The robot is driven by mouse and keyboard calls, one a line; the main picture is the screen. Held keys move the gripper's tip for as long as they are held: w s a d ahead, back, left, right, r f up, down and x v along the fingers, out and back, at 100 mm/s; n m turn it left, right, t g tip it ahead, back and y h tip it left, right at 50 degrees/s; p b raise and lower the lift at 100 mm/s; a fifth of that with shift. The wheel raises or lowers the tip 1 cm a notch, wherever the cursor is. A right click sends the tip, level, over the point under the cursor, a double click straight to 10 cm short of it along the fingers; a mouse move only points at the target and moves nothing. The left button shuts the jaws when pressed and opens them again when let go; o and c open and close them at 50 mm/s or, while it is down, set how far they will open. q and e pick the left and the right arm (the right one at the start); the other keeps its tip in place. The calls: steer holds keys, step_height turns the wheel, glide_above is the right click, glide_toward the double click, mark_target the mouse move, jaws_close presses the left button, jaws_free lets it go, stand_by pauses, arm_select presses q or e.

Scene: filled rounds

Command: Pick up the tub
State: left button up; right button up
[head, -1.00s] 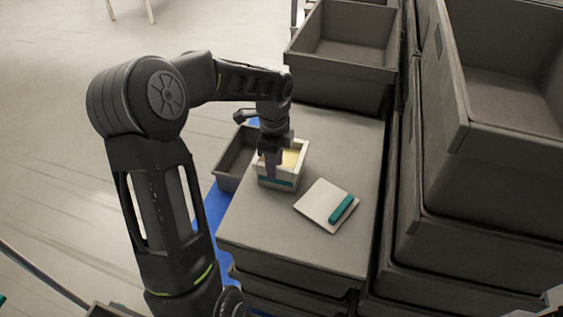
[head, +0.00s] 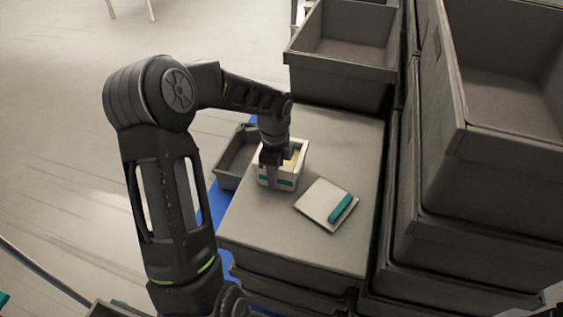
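The tub (head: 290,178) is a small white box with a teal band and pale yellow contents. It stands upright on the grey top surface (head: 330,250), near its left edge. A white square lid (head: 318,203) with a teal bar lies on the same surface, to the right of the tub and nearer to me. My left gripper (head: 271,178) points down at the tub's near-left wall, with a finger in front of that wall. The gripper hides part of the tub. I cannot tell whether its fingers are closed on the wall. My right gripper is not in view.
A small grey bin (head: 232,163) stands just left of the tub. An open grey crate (head: 345,60) is at the back. Tall stacked grey crates (head: 480,200) wall off the right side. The front of the top surface is clear.

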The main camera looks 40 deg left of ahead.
arm_select(q)
jaws_close()
steer(key=shift+r, duration=0.1)
stand_by(1.1)
